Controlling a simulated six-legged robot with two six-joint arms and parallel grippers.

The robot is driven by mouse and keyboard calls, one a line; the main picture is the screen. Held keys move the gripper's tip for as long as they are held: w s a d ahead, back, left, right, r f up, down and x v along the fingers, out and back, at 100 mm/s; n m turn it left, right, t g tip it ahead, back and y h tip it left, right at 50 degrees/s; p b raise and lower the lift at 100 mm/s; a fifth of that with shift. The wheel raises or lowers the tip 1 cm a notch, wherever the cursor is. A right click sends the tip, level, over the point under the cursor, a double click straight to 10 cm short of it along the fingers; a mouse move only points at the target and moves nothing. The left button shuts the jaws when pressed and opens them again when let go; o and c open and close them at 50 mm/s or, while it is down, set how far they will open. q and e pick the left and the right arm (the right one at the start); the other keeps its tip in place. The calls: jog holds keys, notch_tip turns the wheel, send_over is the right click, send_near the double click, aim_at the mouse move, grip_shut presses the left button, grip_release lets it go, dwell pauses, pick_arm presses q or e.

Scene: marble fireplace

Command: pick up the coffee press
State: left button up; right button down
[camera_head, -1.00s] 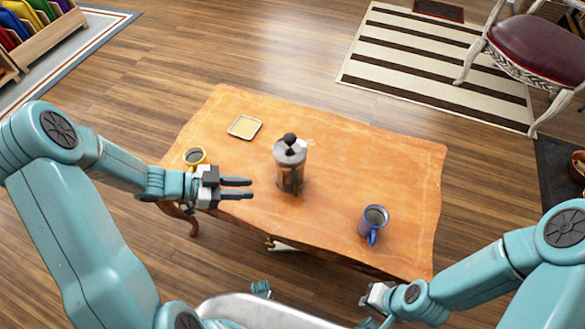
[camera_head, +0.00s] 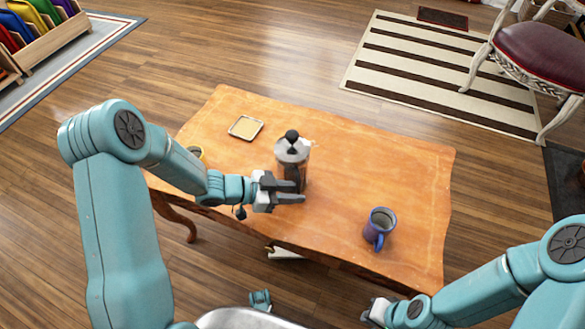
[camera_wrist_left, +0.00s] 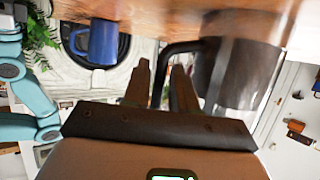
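The coffee press (camera_head: 293,160), a glass cylinder with a silver lid and black knob, stands upright on the orange wooden table (camera_head: 370,165). My left gripper (camera_head: 300,192) is at the near side of the press and overlaps its lower part in the head view. In the left wrist view, the dark body of the press (camera_wrist_left: 240,65) is close at right. Its black handle (camera_wrist_left: 178,48) comes down between the two fingers of the left gripper (camera_wrist_left: 160,78), which look apart. My right gripper (camera_head: 374,312) is low, off the table's near edge; its fingers are not clear.
A blue-purple mug (camera_head: 379,228) stands right of the press and shows in the left wrist view (camera_wrist_left: 95,42). A small square tray (camera_head: 246,127) lies at the far left. The table's right part is mostly clear.

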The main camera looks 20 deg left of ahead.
pick_arm(q)
jog(key=shift+x, duration=0.95)
grip_shut()
jog(key=shift+w+r, duration=0.1)
dwell(0.5)
